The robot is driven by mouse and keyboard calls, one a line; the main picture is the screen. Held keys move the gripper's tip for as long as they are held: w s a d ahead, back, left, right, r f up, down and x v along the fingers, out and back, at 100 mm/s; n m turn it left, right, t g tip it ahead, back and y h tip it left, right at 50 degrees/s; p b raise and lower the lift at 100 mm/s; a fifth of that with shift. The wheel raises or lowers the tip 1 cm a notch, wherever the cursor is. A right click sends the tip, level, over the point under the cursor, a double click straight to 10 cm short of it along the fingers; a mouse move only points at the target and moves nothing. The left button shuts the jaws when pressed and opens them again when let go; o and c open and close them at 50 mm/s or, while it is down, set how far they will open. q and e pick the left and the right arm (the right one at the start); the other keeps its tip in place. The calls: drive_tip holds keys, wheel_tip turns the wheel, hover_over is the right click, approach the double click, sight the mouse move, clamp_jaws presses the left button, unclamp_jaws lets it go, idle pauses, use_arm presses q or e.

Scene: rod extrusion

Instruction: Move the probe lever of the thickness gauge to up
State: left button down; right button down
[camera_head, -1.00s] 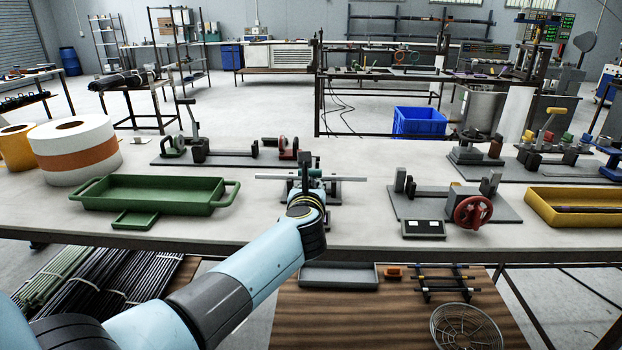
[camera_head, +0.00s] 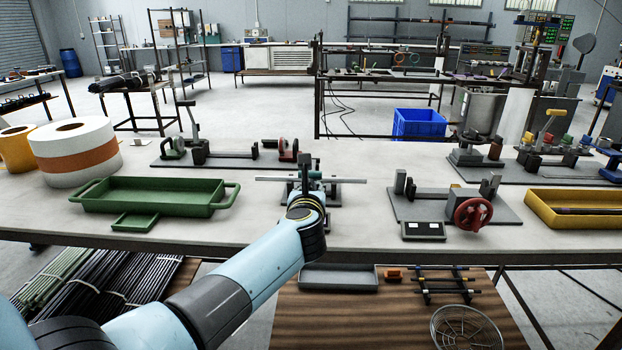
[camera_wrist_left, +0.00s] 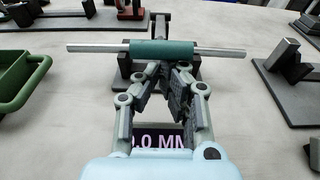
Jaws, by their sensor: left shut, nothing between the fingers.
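The thickness gauge (camera_head: 334,196) stands near the front middle of the bench, mostly hidden by my left arm in the head view. In the left wrist view, a bright rod (camera_wrist_left: 95,47) with a dark green sleeve (camera_wrist_left: 160,49) lies across it. A dark upright piece (camera_wrist_left: 160,24) rises behind the sleeve; I cannot tell surely whether it is the probe lever. A display reading in MM (camera_wrist_left: 160,141) shows below my fingers. My left gripper (camera_wrist_left: 166,68) is shut and empty, its fingertips right in front of the sleeve; I cannot tell whether they touch it.
A green tray (camera_head: 150,207) stands left of the gauge. A grey fixture with a red handwheel (camera_head: 472,214) stands to the right, with a small display box (camera_head: 423,230) before it. Another fixture (camera_head: 230,158) lies behind. Bare bench lies between them.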

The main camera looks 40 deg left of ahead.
use_arm(q)
drive_tip(key=shift+w+a+r+p, duration=0.5)
drive_tip(key=shift+w+r, duration=0.25)
drive_tip(key=shift+r, duration=0.1)
drive_tip(key=shift+w+a+r+p, duration=0.5)
drive_tip(key=shift+w+r, duration=0.25)
drive_tip(key=shift+r, duration=0.15)
drive_tip(key=shift+w+a+r+p, duration=0.5)
drive_tip(key=shift+w+r, duration=0.25)
drive_tip(key=shift+r, duration=0.1)
drive_tip(key=shift+w+a+r+p, duration=0.35)
drive_tip(key=shift+w+a+r, duration=0.05)
drive_tip(key=shift+w+r, duration=0.4)
drive_tip(key=shift+w+a+r+p, duration=0.4)
drive_tip(key=shift+w+r, duration=0.25)
drive_tip(key=shift+r, duration=0.15)
drive_tip(key=shift+w+a+r, duration=0.1)
drive_tip(key=shift+w+r, duration=0.05)
drive_tip(key=shift+w+a+r, duration=0.35)
drive_tip(key=shift+w+r, duration=0.2)
drive_tip(key=shift+w+a+r, duration=0.3)
drive_tip(key=shift+w+r, duration=0.2)
